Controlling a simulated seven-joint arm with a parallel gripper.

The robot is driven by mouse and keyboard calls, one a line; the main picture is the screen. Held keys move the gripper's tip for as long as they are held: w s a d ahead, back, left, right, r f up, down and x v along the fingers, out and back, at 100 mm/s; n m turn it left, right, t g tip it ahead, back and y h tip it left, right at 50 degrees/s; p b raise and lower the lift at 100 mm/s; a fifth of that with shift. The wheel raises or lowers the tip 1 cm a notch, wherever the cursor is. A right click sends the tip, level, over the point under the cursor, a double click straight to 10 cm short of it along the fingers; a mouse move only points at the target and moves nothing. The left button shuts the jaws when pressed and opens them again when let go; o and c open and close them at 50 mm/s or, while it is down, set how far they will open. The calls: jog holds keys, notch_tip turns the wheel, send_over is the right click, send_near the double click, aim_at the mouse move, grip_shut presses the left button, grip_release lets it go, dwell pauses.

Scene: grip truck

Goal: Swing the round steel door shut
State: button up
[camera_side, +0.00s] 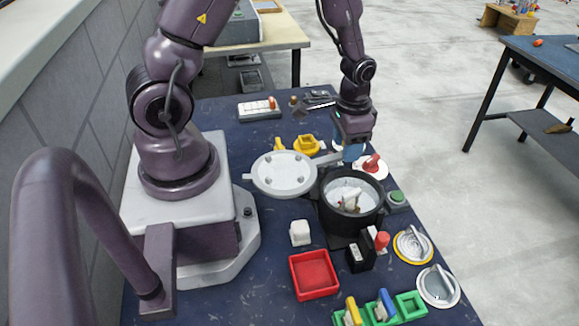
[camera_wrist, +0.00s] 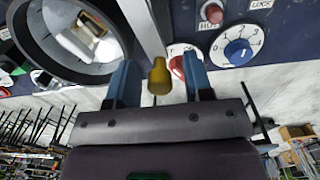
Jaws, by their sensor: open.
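The round steel door (camera_side: 285,175) is a pale grey disc with several studs, swung open to the left of the black round chamber (camera_side: 336,221). A flat bar (camera_side: 325,159) runs from the door toward my gripper (camera_side: 352,152), which is low behind the chamber's back rim. In the wrist view the chamber (camera_wrist: 110,68) is at upper left, its mouth uncovered, with a pale object inside. A grey bar (camera_wrist: 143,25) leads down toward a brass knob (camera_wrist: 159,77). My gripper's blue fingers (camera_wrist: 161,80) are open, one on each side of the knob, with gaps showing.
A red-handled dial (camera_side: 372,163) and a green button (camera_side: 397,198) are right of the chamber. A red tray (camera_side: 314,276), a white block (camera_side: 300,232) and a black block (camera_side: 361,256) stand in front. Yellow parts (camera_side: 306,145) lie behind the door. A blue dial (camera_wrist: 238,50) is at upper right.

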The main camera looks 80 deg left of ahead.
jog(key=c, duration=0.6)
jog(key=shift+s+a, duration=2.05)
jog(key=shift+a, duration=0.15)
jog(key=shift+o, duration=1.2)
jog(key=shift+s+a, duration=0.1)
jog(key=shift+s, duration=0.85)
jog(key=o, duration=0.4)
jog(key=shift+c, duration=0.2)
